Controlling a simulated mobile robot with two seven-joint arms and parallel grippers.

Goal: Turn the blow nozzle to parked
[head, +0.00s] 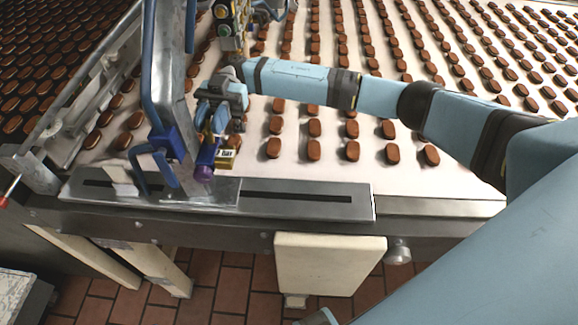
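A purple nozzle-like piece (206,160), which I take for the blow nozzle, hangs tilted at the front edge of the conveyor, beside a blue bracket (160,168). A small yellow tag with dark lettering (227,157) sits just right of it. My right gripper (212,122) comes in from the right and points down at the upper end of the purple piece. Its fingertips overlap blue parts there, so I cannot tell whether they are shut on it. My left gripper is not in view.
A grey-blue upright post (165,75) stands close left of my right gripper. Rows of brown biscuits lie on the white belt (330,178). A slotted metal rail (305,199) runs along the front edge. A control box with buttons (228,22) is at the top.

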